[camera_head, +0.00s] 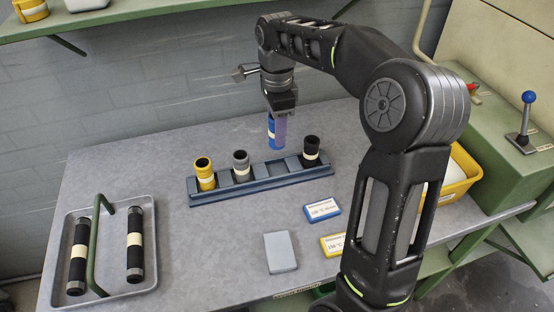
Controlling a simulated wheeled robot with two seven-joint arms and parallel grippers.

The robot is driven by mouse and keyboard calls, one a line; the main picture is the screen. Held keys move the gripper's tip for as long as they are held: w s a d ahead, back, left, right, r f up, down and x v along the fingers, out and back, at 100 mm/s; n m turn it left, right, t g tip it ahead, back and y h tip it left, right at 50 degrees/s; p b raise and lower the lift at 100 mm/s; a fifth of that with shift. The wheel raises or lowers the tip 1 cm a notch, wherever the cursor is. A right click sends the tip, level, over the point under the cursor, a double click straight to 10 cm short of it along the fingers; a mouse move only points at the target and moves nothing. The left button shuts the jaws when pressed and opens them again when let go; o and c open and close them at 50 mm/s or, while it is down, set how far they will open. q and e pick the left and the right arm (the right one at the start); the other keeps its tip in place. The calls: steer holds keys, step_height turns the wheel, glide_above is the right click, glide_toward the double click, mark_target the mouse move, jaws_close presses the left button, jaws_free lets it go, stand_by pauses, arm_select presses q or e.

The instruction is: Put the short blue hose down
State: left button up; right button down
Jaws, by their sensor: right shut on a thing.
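The short blue hose (272,131) hangs upright in my right gripper (278,112), which is shut on its upper end. In the picture the hose is just behind the blue-grey rack (240,190); I cannot tell its exact height over the table. The rack holds a yellow hose (204,174) at the left, a grey hose (241,167) beside it, and a black hose (311,152) at the right. The slot between the grey and black hoses looks empty. My left gripper is not in view.
A grey tray (107,293) with a green handle (95,240) holds two long black hoses (135,245). A blue card (322,209), a yellow card (333,244) and a grey block (280,252) lie in front of the rack. A green machine with a blue-knobbed lever (524,122) stands at right.

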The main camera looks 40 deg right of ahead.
step_height(320, 180, down, 6)
steer(key=shift+f+p, duration=0.1)
steer(key=shift+p, duration=0.2)
steer(key=shift+f, duration=1.8)
steer(key=shift+f, duration=0.2)
steer(key=c, duration=0.9)
jaws_free()
steer(key=shift+o, duration=0.2)
steer(key=shift+r, duration=0.15)
step_height(320, 180, up, 12)
